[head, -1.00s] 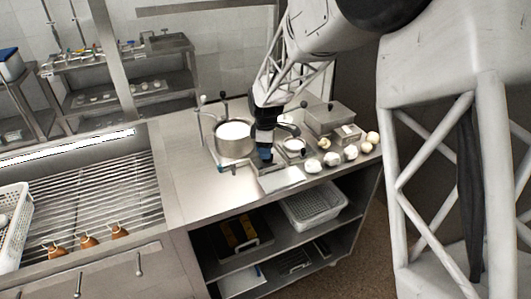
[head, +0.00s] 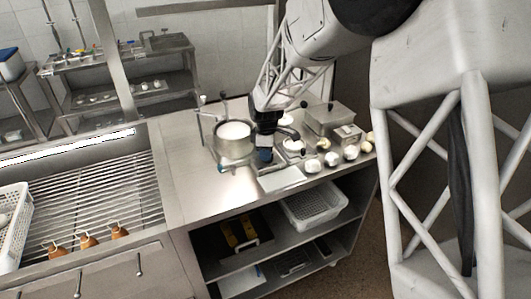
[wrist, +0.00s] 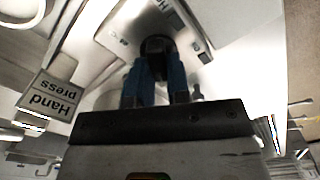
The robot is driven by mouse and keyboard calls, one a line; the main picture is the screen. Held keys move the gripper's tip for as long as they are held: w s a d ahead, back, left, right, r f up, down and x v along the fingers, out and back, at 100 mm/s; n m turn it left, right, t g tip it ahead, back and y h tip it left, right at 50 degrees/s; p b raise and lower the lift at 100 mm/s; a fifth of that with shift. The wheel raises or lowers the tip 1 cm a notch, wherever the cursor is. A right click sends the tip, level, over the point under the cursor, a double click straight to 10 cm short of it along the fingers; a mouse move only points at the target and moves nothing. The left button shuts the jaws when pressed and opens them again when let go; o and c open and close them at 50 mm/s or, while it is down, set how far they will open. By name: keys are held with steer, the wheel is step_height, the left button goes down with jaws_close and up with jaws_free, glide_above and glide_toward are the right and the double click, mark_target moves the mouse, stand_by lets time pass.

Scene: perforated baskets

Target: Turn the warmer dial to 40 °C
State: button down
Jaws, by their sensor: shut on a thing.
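My gripper (head: 264,157) points down at the worktop beside the pot, at the front of the warmer. In the wrist view its two blue fingers (wrist: 154,72) are shut on a dark round dial (wrist: 157,45). The dial sits on a pale metal face with small dark markings, too blurred to read, so I cannot tell its setting. In the head view my gripper hides the dial. The metal pot (head: 232,145) with white contents stands just left of my gripper.
Several white balls (head: 332,159) lie along the counter to the right, near a metal box (head: 328,118). A "Hand press" sign (wrist: 50,100) shows upside down in the wrist view. The counter left of the pot (head: 180,170) is clear. Open shelves below hold a white basket (head: 313,205).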

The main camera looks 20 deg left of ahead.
steer(key=shift+m, duration=0.4)
steer(key=m, duration=0.5)
steer(key=shift+w, duration=0.15)
steer(key=m, duration=0.6)
steer(key=shift+w+d, duration=0.1)
steer(key=shift+w, duration=0.05)
steer(key=c, duration=1.1)
jaws_free()
steer(key=shift+r, duration=0.1)
steer(key=shift+r, duration=3.8)
